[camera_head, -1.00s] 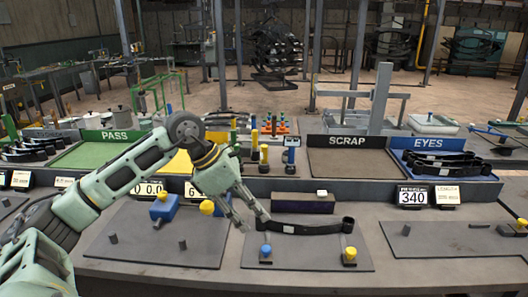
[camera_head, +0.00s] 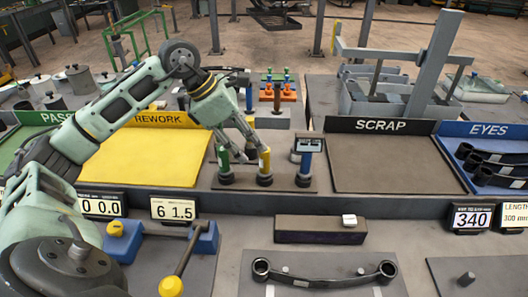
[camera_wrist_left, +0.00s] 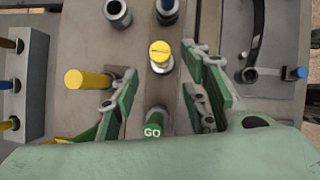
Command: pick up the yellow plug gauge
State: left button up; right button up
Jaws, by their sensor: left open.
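The yellow plug gauge (camera_head: 264,163) stands upright on a dark base in the gauge row behind the bench ledge. A green gauge (camera_head: 223,160) stands to its left and a blue-topped one (camera_head: 305,160) to its right. My left gripper (camera_head: 243,146) is open above the row, pointing down, its fingers near the green and yellow gauges. In the left wrist view, the yellow gauge (camera_wrist_left: 160,52) shows just beyond the gap between the open fingers (camera_wrist_left: 163,85). The green gauge (camera_wrist_left: 153,124), marked GO, shows nearer the palm. I see no contact with either gauge. My right gripper is out of view.
The yellow REWORK mat (camera_head: 160,160) lies left of the gauges and the SCRAP tray (camera_head: 385,165) right. Orange stands (camera_head: 278,92) are behind. In front are a dark block (camera_head: 320,230) and a black leaf spring (camera_head: 325,278). In the wrist view a yellow cylinder (camera_wrist_left: 88,79) is beside the left finger.

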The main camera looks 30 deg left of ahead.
aim_at(265, 157)
pick_arm(q)
jog(key=p+x, duration=0.1)
jog(key=x, duration=0.1)
jog(key=p+x, duration=0.1)
jog(key=x, duration=0.1)
jog(key=p+x, duration=0.1)
jog(key=x, duration=0.2)
jog(key=shift+w+d+r, duration=0.2)
jog(key=shift+d, duration=0.05)
jog(key=shift+w+f, duration=0.1)
jog(key=shift+f, duration=0.15)
jog(key=c, duration=0.7)
jog(key=shift+r, duration=0.1)
grip_shut()
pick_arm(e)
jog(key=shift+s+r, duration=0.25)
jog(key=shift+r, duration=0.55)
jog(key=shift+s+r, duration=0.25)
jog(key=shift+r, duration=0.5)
